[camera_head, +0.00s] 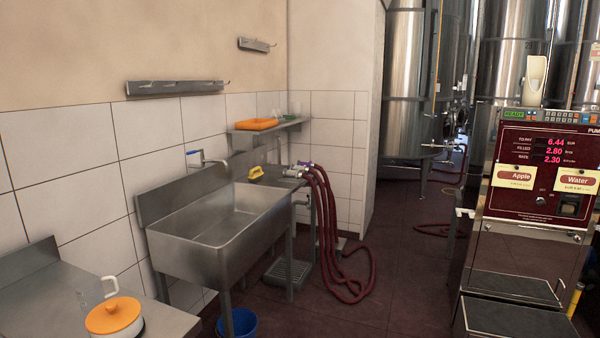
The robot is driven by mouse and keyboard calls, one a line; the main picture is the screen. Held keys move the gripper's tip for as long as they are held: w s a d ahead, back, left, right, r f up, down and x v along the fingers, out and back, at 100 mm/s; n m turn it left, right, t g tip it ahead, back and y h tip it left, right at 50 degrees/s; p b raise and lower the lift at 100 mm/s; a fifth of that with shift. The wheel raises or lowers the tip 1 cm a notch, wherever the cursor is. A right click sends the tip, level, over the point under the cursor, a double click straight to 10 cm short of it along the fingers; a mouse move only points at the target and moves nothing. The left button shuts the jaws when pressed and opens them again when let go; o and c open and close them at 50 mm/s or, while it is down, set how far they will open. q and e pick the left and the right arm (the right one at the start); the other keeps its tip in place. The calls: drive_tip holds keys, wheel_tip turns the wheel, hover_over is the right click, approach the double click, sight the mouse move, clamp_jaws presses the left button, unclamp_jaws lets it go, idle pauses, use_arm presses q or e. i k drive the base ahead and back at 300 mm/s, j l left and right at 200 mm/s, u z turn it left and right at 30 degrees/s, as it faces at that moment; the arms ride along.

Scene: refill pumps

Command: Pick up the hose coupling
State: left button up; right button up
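Dark red hoses (328,225) hang in loops beside the right end of the steel sink and reach down to the floor. At their upper ends, several small metal and pale couplings (303,166) sit on a narrow steel shelf or bracket; one has a purplish part. They are too small to tell apart, and I cannot tell which one is the hose coupling. Neither of my grippers is in view.
A steel sink (165,236) stands along the tiled wall, with a yellow item (256,172) at its back edge. A pump cabinet (540,185) with red displays stands right. A blue bucket (238,323) is below the sink. The floor between sink and cabinet is mostly clear.

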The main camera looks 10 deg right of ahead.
sight(310, 164)
drive_tip(key=i+l+z, duration=0.3)
drive_tip(key=i, duration=0.25)
drive_tip(key=i+l+z, duration=0.15)
drive_tip(key=i+z, duration=0.15)
drive_tip(key=i, duration=0.25)
drive_tip(key=i+z, duration=0.25)
drive_tip(key=i, duration=1)
drive_tip(key=i+l+u, duration=0.1)
drive_tip(key=i, duration=0.55)
drive_tip(key=i+l, duration=0.1)
drive_tip(key=i, duration=0.55)
